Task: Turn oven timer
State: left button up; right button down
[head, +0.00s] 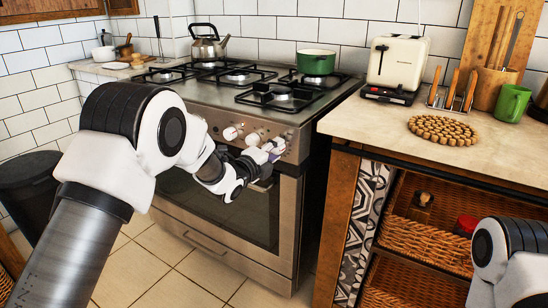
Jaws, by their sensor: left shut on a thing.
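The steel oven (215,258) stands against the tiled wall, with a row of knobs on its front panel. A pale knob (231,132) shows free at the left of my gripper, and another knob (253,139) shows just beside it. My left gripper (270,150) is at the right part of the panel, shut on an oven knob that its fingers mostly hide. Which knob is the timer cannot be told, nor can the held knob's angle. My right arm shows at the lower right, but its gripper is out of the picture.
A green pot (316,62) and a kettle (207,45) stand on the hob. The counter at right holds a cream toaster (398,63), a green mug (511,104) and a round trivet (443,131). A dark bin (27,192) stands at left. Floor before the oven is clear.

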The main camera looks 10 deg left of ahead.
pick_arm(q)
jog(key=shift+f+m+b, duration=0.1)
jog(key=shift+m+b, duration=0.45)
jog(key=shift+m, duration=0.15)
jog(key=o, duration=1.1)
jog(key=shift+o, duration=0.2)
jog(key=shift+s, duration=0.1)
jog(key=v, duration=1.2)
